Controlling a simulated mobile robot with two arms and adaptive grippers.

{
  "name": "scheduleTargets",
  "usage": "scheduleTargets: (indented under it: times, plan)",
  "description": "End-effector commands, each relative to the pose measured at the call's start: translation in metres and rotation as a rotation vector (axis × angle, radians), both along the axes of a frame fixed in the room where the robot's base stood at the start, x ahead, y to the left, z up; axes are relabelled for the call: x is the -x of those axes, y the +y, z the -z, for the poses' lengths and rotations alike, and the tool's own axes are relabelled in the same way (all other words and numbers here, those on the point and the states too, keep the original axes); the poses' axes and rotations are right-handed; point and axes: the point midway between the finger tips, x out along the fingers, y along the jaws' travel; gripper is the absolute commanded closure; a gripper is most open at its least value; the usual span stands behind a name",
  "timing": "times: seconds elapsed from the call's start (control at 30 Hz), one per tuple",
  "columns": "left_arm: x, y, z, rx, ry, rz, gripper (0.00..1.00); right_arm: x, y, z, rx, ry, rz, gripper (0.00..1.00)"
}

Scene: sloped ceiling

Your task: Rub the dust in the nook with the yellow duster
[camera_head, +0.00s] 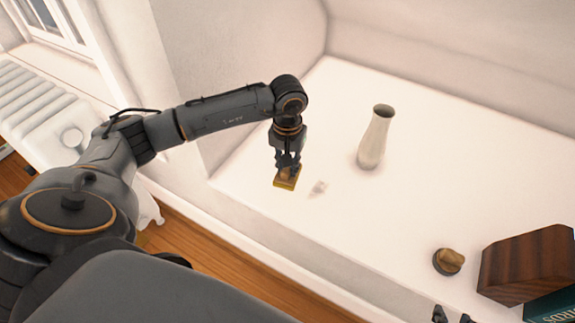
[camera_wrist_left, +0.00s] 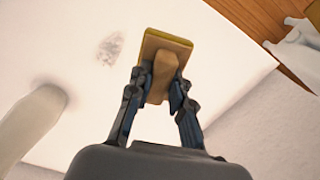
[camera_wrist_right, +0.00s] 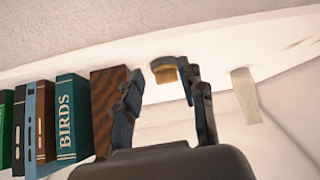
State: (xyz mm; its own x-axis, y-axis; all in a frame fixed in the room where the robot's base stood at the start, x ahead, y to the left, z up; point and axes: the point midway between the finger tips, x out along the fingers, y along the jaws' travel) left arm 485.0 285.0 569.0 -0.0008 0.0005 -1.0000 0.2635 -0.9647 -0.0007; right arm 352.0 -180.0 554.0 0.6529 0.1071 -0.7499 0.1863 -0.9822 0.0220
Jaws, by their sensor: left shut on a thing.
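The yellow duster (camera_head: 286,180) has a tan handle, and my left gripper (camera_head: 288,163) is shut on that handle. In the left wrist view the duster (camera_wrist_left: 175,42) sits between the fingers of my left gripper (camera_wrist_left: 158,95). A grey dust patch (camera_head: 318,187) lies on the white nook surface (camera_head: 420,180), just right of the duster. The dust (camera_wrist_left: 110,47) also shows left of the duster in the left wrist view. I cannot tell whether the duster touches the surface. My right gripper (camera_wrist_right: 160,88) is open and empty; its fingertips (camera_head: 453,316) show at the bottom of the head view.
A cream vase (camera_head: 375,138) stands right of the dust. A round dark item with a tan top (camera_head: 448,261) lies near a wooden block (camera_head: 527,265) and several books (camera_wrist_right: 70,120). A white radiator (camera_head: 45,100) is at the left.

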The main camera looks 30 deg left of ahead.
Motion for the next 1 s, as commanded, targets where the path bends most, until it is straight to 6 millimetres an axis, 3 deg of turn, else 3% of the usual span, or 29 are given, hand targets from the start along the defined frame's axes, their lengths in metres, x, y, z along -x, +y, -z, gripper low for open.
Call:
scheduleTargets:
  times: [0.7,1.0]
  plan:
    - [0.001,-0.002,-0.019,0.0,0.0,-0.01,1.0,0.054,-0.018,0.022,0.058,0.272,0.022,0.6]
    - [0.001,-0.002,-0.019,0.0,0.0,-0.01,1.0,0.056,-0.019,0.023,0.061,0.284,0.023,0.6]
